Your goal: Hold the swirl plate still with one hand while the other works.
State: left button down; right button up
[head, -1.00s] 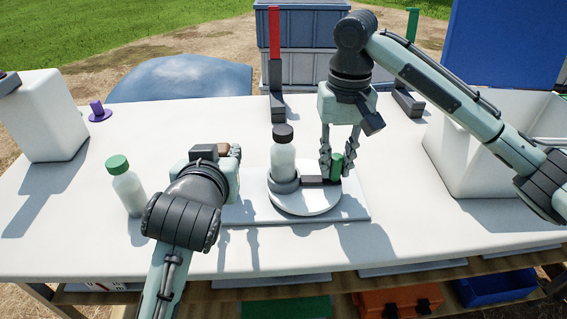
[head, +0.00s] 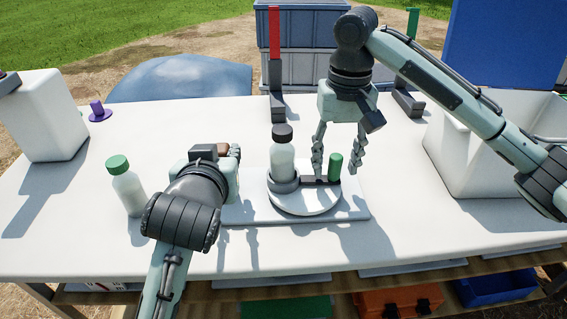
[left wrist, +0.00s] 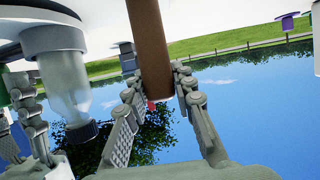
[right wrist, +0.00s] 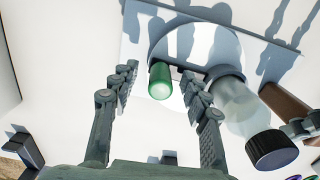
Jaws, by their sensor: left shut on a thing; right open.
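The swirl plate (head: 305,204) is a white round disc on a pale flat base. It bears a clear bottle with a dark cap (head: 283,152), upright in a grey ring holder (head: 284,184), and a green upright peg (head: 335,167) at its right. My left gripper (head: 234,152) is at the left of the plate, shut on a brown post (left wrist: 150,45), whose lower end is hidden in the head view. My right gripper (head: 336,173) is open, with one finger on each side of the green peg, apart from it. The peg also shows in the right wrist view (right wrist: 160,82).
A green-capped bottle (head: 126,187) stands left of my left arm. A white bin (head: 470,165) is at the right. The table front is clear.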

pick_arm(q)
jog(key=c, duration=1.2)
grip_release()
pick_arm(e)
notch_tip(320, 180, up, 12)
jog(key=shift+f, duration=0.2)
